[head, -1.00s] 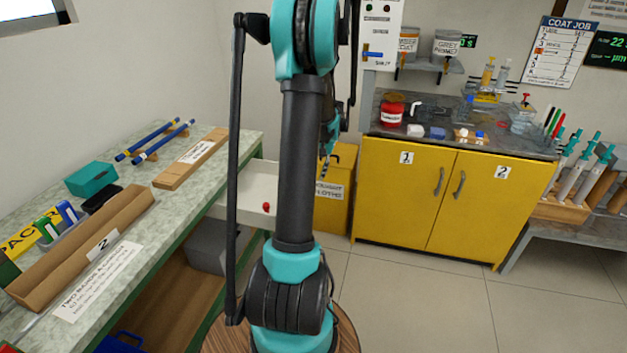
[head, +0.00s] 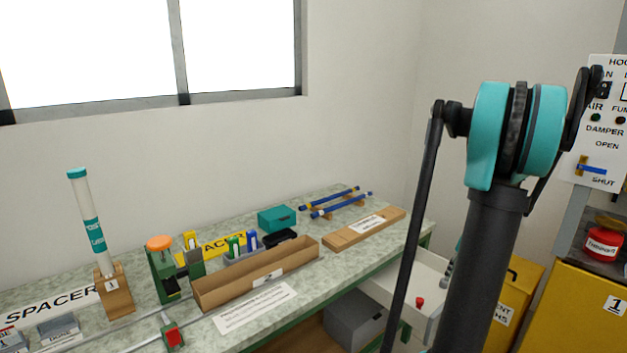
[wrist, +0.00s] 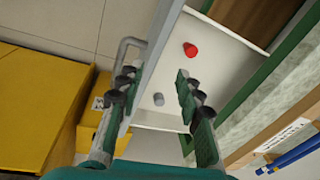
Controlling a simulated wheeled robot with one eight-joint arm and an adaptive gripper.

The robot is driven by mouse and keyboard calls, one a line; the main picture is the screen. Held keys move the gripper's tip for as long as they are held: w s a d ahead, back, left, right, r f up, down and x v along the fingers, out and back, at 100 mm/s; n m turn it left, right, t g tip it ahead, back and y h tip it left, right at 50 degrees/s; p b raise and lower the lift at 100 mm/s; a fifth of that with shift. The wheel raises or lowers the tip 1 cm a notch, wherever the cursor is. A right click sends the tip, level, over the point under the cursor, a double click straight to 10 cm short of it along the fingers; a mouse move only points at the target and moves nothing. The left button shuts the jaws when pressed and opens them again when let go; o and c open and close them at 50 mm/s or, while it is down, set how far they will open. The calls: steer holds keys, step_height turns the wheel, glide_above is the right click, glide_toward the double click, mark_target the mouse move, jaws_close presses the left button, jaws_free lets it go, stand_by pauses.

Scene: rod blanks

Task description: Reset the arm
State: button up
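My arm (head: 480,260) stands upright at the right of the head view, folded at its teal upper joint. My gripper is mostly hidden behind the arm there. In the wrist view my gripper (wrist: 154,78) is open, its two dark green fingers apart with nothing held between them. Beyond the fingers is a pulled-out white drawer (wrist: 222,38), its grey front edge running between them in the picture. A red piece (wrist: 190,49) and a small grey cylinder (wrist: 158,99) lie in the drawer. I cannot tell whether the fingers touch the drawer.
A speckled bench (head: 335,262) runs along the wall at left. It holds a cardboard tray (head: 255,278), a teal box (head: 277,219), blue rods (head: 330,197) and a tube (head: 88,215) upright in a wooden block. A yellow cupboard (head: 580,305) stands at right.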

steer(key=s+a+r+n, duration=0.1)
steer(key=s+a+n, duration=0.15)
steer(key=a, duration=0.55)
steer(key=s+a+r+n, duration=0.1)
steer(key=s+a, duration=0.2)
steer(key=a, duration=0.5)
steer(key=s+a+f+n+t, duration=0.2)
steer(key=s+a+f+n, duration=0.1)
steer(key=s+a, duration=0.7)
steer(key=shift+s+a+n+h, duration=0.25)
steer(key=shift+a+n+h, duration=0.15)
steer(key=shift+a+n, duration=0.35)
